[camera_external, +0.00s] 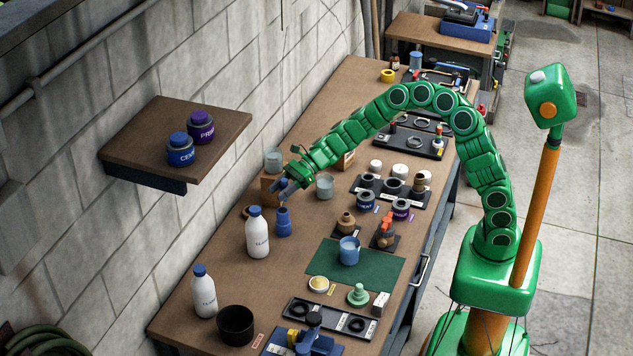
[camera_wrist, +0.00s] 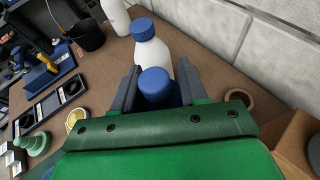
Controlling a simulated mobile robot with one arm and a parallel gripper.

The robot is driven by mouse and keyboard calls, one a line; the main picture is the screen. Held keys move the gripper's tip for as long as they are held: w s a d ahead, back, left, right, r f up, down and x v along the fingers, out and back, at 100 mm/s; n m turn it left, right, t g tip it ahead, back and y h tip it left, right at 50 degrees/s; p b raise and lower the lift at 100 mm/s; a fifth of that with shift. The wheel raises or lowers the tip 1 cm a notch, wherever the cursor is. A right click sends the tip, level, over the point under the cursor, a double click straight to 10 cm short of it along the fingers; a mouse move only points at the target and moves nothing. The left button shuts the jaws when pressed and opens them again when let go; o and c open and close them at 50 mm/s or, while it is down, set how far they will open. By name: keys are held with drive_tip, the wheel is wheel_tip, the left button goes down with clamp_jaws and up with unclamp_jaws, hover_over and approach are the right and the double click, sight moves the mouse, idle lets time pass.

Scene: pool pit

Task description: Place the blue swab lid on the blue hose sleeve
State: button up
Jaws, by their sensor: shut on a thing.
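My gripper (camera_external: 286,193) is low over the left part of the workbench, its grey fingers pointing down. It is shut on the blue swab lid (camera_wrist: 155,84), a round blue cap that shows between both fingers in the wrist view. In the external view the fingers largely hide the lid. The blue hose sleeve (camera_external: 283,224), an upright blue cylinder with a narrower top, stands on the bench just below the fingertips. In the wrist view the lid hides most of what lies under it. I cannot tell whether the lid touches the sleeve.
A white bottle with a blue cap (camera_external: 258,235) stands close beside the sleeve, and another white bottle (camera_external: 204,292) is nearer. A wall shelf (camera_external: 222,128) with two jars is at the left. A green mat (camera_external: 375,277) holds a blue cup.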

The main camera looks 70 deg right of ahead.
drive_tip(key=shift+w+a+f, duration=0.1)
drive_tip(key=shift+w+f, duration=0.35)
drive_tip(key=shift+f, duration=1.6)
drive_tip(key=o, duration=1)
drive_tip(key=shift+f, duration=0.1)
drive_tip(key=shift+d+r, duration=0.2)
drive_tip(key=shift+r, duration=0.05)
drive_tip(key=v, duration=1.1)
drive_tip(key=shift+s+d, duration=0.2)
drive_tip(key=shift+r, duration=0.1)
